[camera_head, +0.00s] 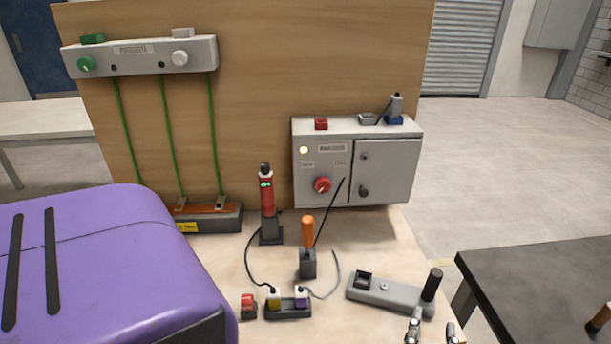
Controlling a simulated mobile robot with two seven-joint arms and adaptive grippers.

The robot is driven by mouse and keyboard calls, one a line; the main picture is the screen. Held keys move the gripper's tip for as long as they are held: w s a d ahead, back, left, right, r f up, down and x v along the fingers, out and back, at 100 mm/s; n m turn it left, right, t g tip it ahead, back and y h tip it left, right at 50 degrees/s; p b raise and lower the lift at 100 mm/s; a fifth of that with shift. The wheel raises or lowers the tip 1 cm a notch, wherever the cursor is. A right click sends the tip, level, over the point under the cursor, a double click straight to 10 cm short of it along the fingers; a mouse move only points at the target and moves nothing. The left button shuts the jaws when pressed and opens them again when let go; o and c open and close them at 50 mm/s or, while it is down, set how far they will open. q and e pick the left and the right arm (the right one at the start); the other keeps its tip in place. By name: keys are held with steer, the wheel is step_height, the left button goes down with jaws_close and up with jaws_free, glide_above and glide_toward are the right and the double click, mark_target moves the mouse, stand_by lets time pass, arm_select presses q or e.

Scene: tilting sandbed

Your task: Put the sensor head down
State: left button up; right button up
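No part is clearly marked as the sensor head, so I cannot tell which it is. One candidate is the grey bar (392,292) with a dark upright cylinder (432,284), lying on the wooden bench at the front right. A red handheld device (267,197) with green lights stands upright in a dark stand. An orange-handled tool (307,232) stands upright in a grey holder.
A grey control box (392,172) with a red knob stands at the back of the bench. A plug block (288,309) with cables and a red switch (248,308) lie in front. A large purple body covers the lower left. A dark table (545,275) is at right.

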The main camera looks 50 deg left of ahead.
arm_select(q)
steer(key=s+f+m+g+h, duration=0.2)
steer(key=s+f+m+h, duration=0.6)
steer(key=s+f+h, duration=0.5)
steer(key=s+a+f+n+g+y, duration=0.1)
steer(key=s+a+f+g+y, duration=0.3)
steer(key=s+a+f, duration=0.6)
steer(key=s+f+g, duration=0.2)
steer(key=s+f, duration=0.1)
steer(key=shift+s+f+n+g, duration=0.15)
steer(key=shift+n+g, duration=0.15)
steer(key=shift+n, duration=0.1)
steer(key=shift+y, duration=0.3)
